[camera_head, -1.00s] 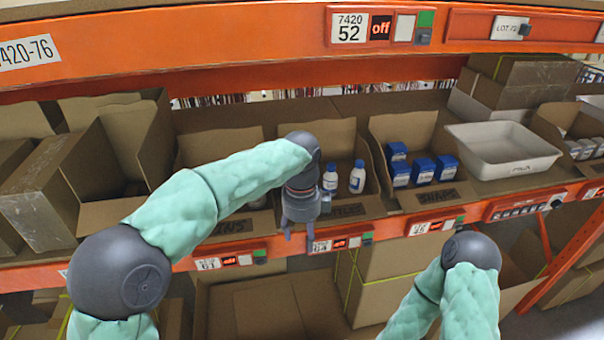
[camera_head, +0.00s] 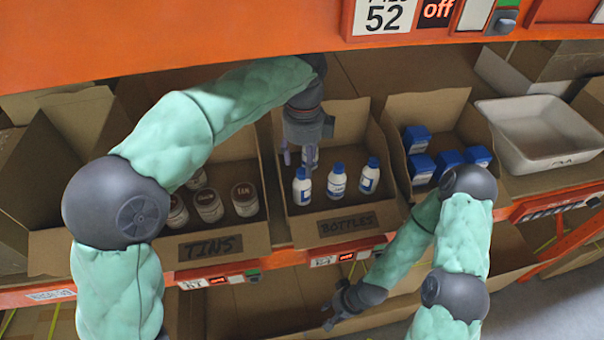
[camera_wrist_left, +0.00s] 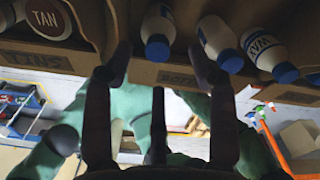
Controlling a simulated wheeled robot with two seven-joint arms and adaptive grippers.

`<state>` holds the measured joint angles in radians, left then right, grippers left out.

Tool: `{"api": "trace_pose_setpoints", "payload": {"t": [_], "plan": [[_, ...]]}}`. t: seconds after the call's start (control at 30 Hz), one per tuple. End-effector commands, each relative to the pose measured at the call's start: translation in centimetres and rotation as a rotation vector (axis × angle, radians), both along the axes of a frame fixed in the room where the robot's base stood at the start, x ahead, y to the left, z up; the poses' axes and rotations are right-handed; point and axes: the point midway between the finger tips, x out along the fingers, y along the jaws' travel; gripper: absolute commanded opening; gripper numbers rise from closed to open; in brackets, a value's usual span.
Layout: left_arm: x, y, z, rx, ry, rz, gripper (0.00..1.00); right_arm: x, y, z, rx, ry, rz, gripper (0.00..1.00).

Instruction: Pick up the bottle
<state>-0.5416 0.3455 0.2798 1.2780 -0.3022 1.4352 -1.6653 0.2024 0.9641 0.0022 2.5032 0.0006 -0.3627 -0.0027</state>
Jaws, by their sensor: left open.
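White bottles with blue caps stand in an open cardboard box marked BOTTLES (camera_head: 347,224). In the head view the front ones are a left bottle (camera_head: 302,190), a middle bottle (camera_head: 337,183) and a right bottle (camera_head: 370,178). A whitish bottle shows partly behind my left gripper (camera_head: 300,158). That gripper is open and empty, reaching into the box from above. In the left wrist view a bottle (camera_wrist_left: 158,28) appears between its spread fingers, not visibly gripped. Another bottle (camera_wrist_left: 218,40) is beside the right finger. My right gripper (camera_head: 326,315) hangs low in front of the shelf, its fingers apart.
A box of tins (camera_head: 212,246) adjoins on the left, and a box with blue packages (camera_head: 425,165) on the right. A grey-white tray (camera_head: 540,130) is further right. An orange beam (camera_head: 180,45) spans above my left arm.

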Motion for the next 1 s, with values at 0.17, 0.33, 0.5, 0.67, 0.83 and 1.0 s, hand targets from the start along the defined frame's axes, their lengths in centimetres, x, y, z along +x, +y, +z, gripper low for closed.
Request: {"api": "trace_pose_setpoints", "payload": {"t": [0.17, 0.33, 0.5, 0.67, 0.83, 1.0], "plan": [[-0.1, 0.1, -2.7, 0.002, 0.004, 0.001, 0.58, -0.1, 0.0, 0.2, 0.0, 0.002, 0.001, 0.4], [0.0, 0.1, -4.5, 0.001, 0.002, 0.001, 0.58, 0.0, 0.0, 0.4, 0.0, 0.0, 0.0, 0.4], [0.1, 0.1, -5.4, 0.001, 0.003, 0.001, 0.58, 0.0, 0.0, 0.6, 0.0, 0.0, 0.0, 0.4], [0.4, 0.2, -7.6, 0.002, 0.006, 0.001, 0.58, 0.0, 0.0, 1.5, 0.0, 0.0, 0.0, 0.4], [0.4, 0.2, -9.6, 0.002, 0.004, 0.0, 0.58, 0.0, 0.0, 1.8, 0.0, 0.0, 0.0, 0.4], [0.4, 0.2, -10.1, 0.001, 0.001, 0.0, 0.58, 0.0, 0.0, 1.8, 0.0, 0.0, 0.0, 0.4]]}}
